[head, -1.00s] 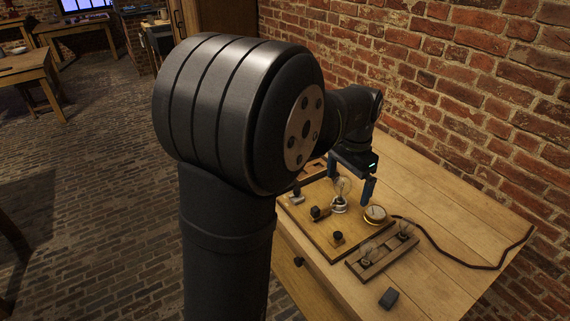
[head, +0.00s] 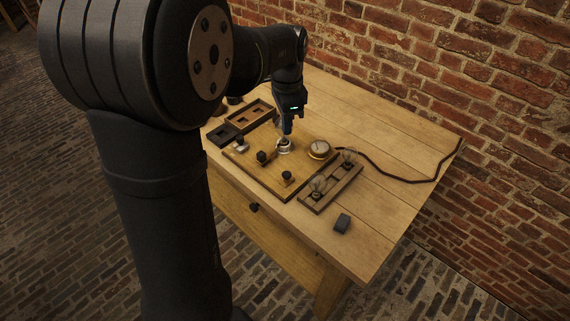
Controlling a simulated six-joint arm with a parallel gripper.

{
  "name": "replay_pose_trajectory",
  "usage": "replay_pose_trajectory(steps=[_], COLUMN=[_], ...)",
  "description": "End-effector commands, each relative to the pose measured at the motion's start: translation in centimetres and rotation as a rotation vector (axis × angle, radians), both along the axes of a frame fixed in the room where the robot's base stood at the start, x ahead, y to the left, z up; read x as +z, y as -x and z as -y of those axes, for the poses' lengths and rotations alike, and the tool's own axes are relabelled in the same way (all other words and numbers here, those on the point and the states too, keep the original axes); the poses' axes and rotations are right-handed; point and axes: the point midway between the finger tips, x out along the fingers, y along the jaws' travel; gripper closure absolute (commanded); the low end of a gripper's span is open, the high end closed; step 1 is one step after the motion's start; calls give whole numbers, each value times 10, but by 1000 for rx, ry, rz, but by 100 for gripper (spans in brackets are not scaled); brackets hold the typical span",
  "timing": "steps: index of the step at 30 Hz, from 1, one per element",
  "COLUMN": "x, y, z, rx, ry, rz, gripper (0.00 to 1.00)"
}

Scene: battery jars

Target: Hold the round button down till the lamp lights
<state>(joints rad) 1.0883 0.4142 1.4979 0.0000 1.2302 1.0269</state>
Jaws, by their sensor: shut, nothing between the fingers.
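My gripper (head: 286,128) is shut, pointing down over the back part of the wooden board (head: 262,180). Its tip is at the lamp (head: 284,147) in the picture; I cannot tell whether it touches it or is behind it. The lamp's pale round base shows, its glass bulb is largely hidden, and I see no glow. Small black-topped fittings stand on the board: one at the left (head: 240,142), one in the middle (head: 262,157), one at the front (head: 287,176). I cannot tell which part is the round button.
A round brass-rimmed gauge (head: 319,149) stands right of the lamp. A rack (head: 330,187) with glass bulbs lies at the front right, near a dark block (head: 342,223). A wooden tray (head: 250,117) is behind left. A cable (head: 395,178) runs right over clear tabletop.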

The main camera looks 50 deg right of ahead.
Motion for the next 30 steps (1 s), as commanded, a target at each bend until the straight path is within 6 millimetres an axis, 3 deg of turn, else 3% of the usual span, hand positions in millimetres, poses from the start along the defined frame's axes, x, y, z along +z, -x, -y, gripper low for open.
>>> replay_pose_trajectory(steps=[12, 18, 30], x=[-13, -18, -20], y=[0, 0, 0], z=[0, 1, 1], rx=[-655, -897, -1029], ry=[0, 0, 0], rz=[0, -1, -1], gripper=[100, 100, 100])
